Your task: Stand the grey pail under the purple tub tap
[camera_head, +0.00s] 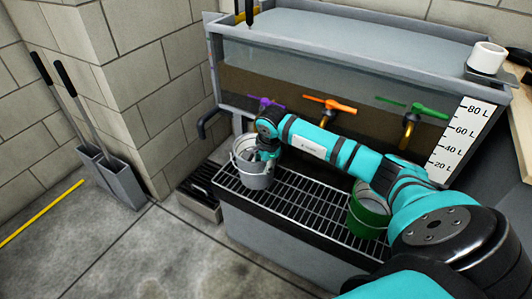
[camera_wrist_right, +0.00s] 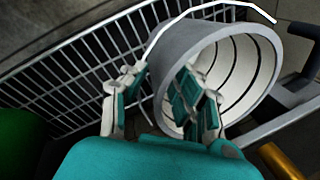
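The grey pail (camera_head: 254,178) stands upright on the black grate at its left end, below and in front of the purple tap (camera_head: 266,102). My right arm hides that tap's spout, so I cannot tell whether the pail is exactly under it. My right gripper (camera_head: 267,154) is at the pail's rim. In the right wrist view, the gripper (camera_wrist_right: 158,98) is spread across the wall of the pail (camera_wrist_right: 172,57). One finger is outside and one inside, with a gap between them. My left gripper is not in view.
The tub (camera_head: 228,78) also has an orange tap (camera_head: 330,103) and a green tap (camera_head: 412,107). A green pail (camera_head: 366,222) stands on the grate (camera_head: 308,208) to the right, partly behind my arm. A white cup (camera_head: 487,57) sits at the tub's right corner. Long-handled bins (camera_head: 122,185) stand at the left wall.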

